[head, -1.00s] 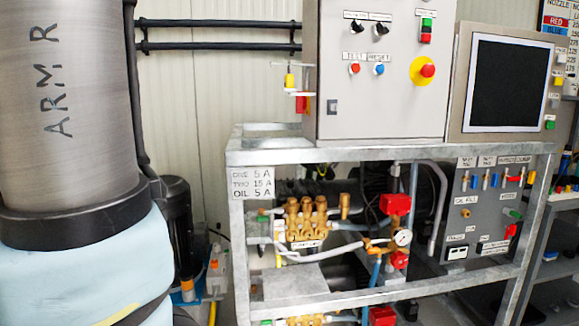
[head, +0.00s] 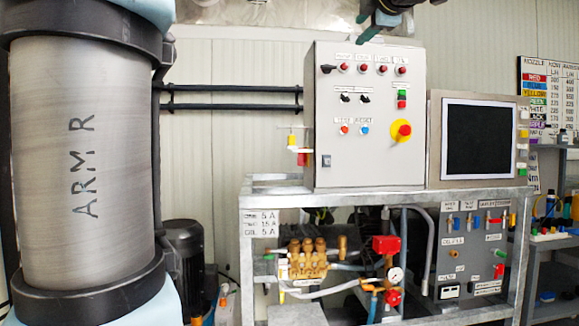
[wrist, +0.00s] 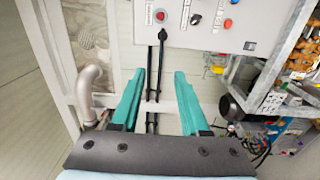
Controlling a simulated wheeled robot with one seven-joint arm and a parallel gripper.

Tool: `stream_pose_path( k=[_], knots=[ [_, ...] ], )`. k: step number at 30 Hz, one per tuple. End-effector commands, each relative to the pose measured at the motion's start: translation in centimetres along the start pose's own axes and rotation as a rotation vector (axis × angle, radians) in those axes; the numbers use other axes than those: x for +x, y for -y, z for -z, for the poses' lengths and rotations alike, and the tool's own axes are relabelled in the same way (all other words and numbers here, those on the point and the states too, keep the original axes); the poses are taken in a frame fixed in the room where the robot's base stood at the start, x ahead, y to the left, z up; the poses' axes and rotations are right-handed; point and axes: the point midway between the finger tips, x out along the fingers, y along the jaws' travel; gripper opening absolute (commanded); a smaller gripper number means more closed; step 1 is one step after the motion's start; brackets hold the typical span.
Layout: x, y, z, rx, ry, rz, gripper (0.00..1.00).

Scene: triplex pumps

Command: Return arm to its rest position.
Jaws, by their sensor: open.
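My gripper (wrist: 158,76) shows in the wrist view with two teal fingers spread apart and nothing between them. The wrist view is rotated and shows the grey control cabinet (wrist: 242,22) beyond the fingers, with a clear gap. In the head view, the dark end of my arm hangs at the top edge, above or in front of the cabinet (head: 334,110); the depth is hard to tell. My upper arm link marked "ARM R" fills the left side of the head view.
The cabinet and a screen panel (head: 478,142) stand on a metal frame (head: 400,197). Brass pump parts (head: 307,260) and red valves (head: 386,244) sit below. Black rails (head: 230,107) run along the wall. A shelf (head: 556,242) with small items stands at right.

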Motion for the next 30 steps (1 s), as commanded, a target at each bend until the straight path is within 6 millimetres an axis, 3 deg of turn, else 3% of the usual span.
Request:
stream_pose_path(
  k=[11,17,20,24,30],
  knots=[
    [4.8,2.0,-1.2,0.236,0.068,-0.105,0.45],
    [8.3,6.3,-2.1,0.479,0.176,-0.132,0.45],
    [10.1,10.7,-2.1,0.645,0.271,-0.106,0.45],
    [11.5,19.9,-0.5,0.899,0.451,0.01,0.45],
    [9.2,33.1,5.1,1.165,0.723,0.273,0.45]
  ],
)
